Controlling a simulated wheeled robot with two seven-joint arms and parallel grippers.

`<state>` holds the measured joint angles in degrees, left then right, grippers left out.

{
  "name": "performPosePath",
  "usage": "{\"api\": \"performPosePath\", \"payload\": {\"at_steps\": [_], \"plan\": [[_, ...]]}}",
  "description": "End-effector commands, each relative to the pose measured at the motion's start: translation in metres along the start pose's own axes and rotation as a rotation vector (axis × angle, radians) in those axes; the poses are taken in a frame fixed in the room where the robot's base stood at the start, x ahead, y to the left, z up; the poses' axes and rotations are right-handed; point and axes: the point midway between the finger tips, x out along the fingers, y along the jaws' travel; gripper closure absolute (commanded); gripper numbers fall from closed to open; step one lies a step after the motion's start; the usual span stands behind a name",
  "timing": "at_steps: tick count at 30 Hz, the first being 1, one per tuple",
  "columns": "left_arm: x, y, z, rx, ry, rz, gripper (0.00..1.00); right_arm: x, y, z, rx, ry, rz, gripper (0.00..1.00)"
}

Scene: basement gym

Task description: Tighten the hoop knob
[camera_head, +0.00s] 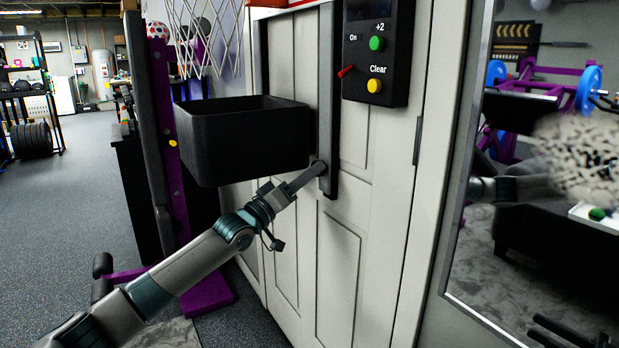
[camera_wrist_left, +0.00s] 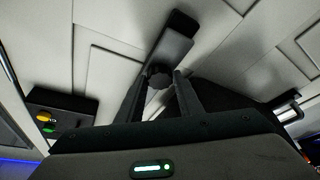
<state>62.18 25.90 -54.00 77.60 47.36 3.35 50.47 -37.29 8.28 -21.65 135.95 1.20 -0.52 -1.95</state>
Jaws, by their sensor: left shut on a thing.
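The hoop knob is a small dark lobed knob (camera_wrist_left: 160,77) on the lower part of a black vertical bar (camera_head: 330,110) fixed to a white panelled door. In the left wrist view the bar (camera_wrist_left: 172,45) runs up from the knob. My left gripper (camera_head: 318,168) reaches up from the lower left and meets the bar's lower end. In the left wrist view its two fingers (camera_wrist_left: 156,92) stand on either side of the knob, shut on it. In the head view the fingers hide the knob. The white hoop net (camera_head: 205,40) hangs at the top. My right gripper is not in view.
A black open bin (camera_head: 240,135) sits just left of the bar, close above my left arm. A black control box (camera_head: 378,50) with green and yellow buttons and a red switch is on the door to the right. A mirror (camera_head: 540,180) stands farther right. Open floor (camera_head: 75,190) lies to the left.

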Motion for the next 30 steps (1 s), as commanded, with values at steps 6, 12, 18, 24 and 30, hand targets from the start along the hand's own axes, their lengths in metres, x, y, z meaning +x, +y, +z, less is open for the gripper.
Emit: {"api": "performPosePath", "payload": {"at_steps": [6, 12, 18, 24, 30], "plan": [[-0.001, -0.003, 0.001, 0.084, -0.001, 0.032, 0.89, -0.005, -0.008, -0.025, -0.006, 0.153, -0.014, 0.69], [0.000, -0.004, 0.000, 0.185, -0.001, 0.074, 0.89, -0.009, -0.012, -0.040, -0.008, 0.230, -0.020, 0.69], [0.000, -0.004, -0.001, 0.328, -0.003, 0.132, 0.89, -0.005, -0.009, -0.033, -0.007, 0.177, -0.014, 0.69], [0.000, -0.006, -0.001, 0.440, -0.003, 0.179, 0.89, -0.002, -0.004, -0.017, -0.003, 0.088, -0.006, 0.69], [0.000, -0.006, -0.001, 0.499, -0.002, 0.204, 0.89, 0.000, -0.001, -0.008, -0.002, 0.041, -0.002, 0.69]]}}
